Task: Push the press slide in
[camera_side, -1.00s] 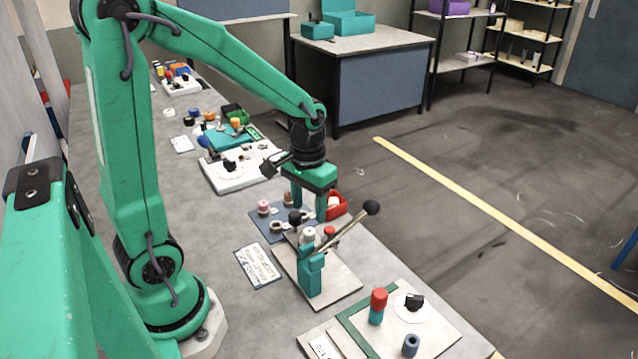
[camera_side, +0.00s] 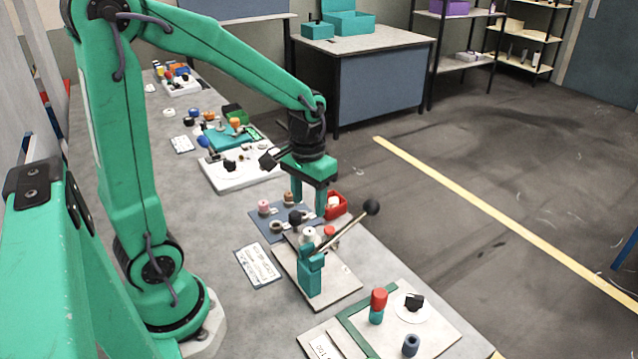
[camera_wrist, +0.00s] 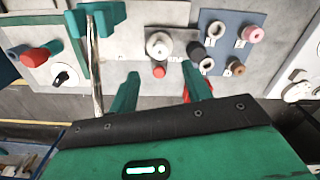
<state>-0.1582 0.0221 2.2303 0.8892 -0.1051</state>
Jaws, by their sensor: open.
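The press is a teal post (camera_side: 310,277) on a pale base plate (camera_side: 340,288), with a long metal lever (camera_side: 345,230) ending in a black ball. Behind the post are a black knob (camera_side: 295,217), a white-topped cylinder (camera_side: 309,234) and a red cap (camera_side: 329,231). I cannot tell for sure which part is the slide. In the wrist view, the white cylinder (camera_wrist: 158,45) and red cap (camera_wrist: 159,72) lie just beyond my gripper (camera_wrist: 163,88), with the black knob (camera_wrist: 196,52) to the right. My gripper (camera_side: 309,203) is open, empty and above the far part of the press.
A green-edged board with a red-topped peg (camera_side: 378,300) stands in front. A label card (camera_side: 258,265) lies left.

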